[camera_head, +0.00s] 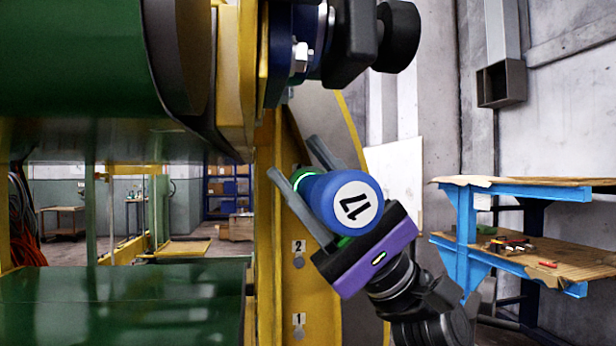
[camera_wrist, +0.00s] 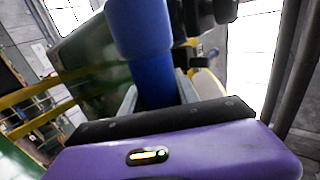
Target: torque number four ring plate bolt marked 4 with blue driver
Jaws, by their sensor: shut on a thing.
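The blue driver (camera_head: 322,198) has a white round label reading 17 on the end facing the head camera. A green glow shows around its far part. My gripper (camera_head: 292,156), with a purple body, is shut on the driver, one grey finger on each side. The driver's tip is hidden, so I cannot tell whether it touches a bolt. The yellow ring plate (camera_head: 290,268) stands behind it, with bolts at the marks 2 (camera_head: 298,247) and 1 (camera_head: 299,320). No mark 4 is readable. In the wrist view the driver (camera_wrist: 150,60) rises between the fingers.
A green drum (camera_head: 75,60) and a dark blue and black assembly (camera_head: 345,45) with a bolt head are above and left of my gripper. A blue-framed workbench (camera_head: 465,220) with small tools stands at the right. Open floor lies behind the machine.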

